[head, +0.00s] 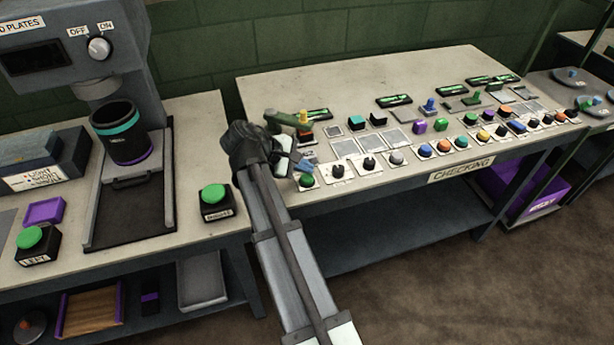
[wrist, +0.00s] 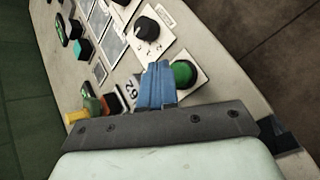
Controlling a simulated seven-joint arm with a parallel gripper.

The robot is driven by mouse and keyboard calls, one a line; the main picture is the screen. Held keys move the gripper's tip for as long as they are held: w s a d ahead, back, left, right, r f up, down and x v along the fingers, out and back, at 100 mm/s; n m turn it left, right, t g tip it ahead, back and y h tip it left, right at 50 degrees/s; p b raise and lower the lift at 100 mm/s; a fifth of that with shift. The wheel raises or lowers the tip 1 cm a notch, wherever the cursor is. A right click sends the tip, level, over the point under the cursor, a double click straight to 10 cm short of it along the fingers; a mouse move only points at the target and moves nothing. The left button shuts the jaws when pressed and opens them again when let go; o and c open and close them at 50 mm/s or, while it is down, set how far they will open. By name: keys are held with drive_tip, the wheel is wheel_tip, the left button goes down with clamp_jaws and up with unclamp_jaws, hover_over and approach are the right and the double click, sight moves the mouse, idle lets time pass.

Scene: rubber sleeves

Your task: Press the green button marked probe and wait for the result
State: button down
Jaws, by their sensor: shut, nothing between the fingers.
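A round green button (head: 306,180) sits on a white plate at the near left corner of the checking bench. No probe marking is readable on it. In the wrist view the green button (wrist: 184,73) is just right of my blue fingertips, which partly cover its plate. My gripper (head: 302,166) is shut and empty, its tips beside and seemingly a little above the button in the head view. In the wrist view my gripper (wrist: 158,82) shows its two blue fingers together. I cannot tell whether they touch the button.
A black knob (wrist: 146,28) on a white plate is beside the green button. Several coloured buttons and switches fill the checking bench (head: 270,90). Two other green buttons, one at right (head: 213,195) and one at left (head: 30,238), stand on the left table.

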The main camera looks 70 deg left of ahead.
sight(304, 179)
drive_tip(key=shift+r, duration=0.1)
drive_tip(key=shift+r, duration=2.4)
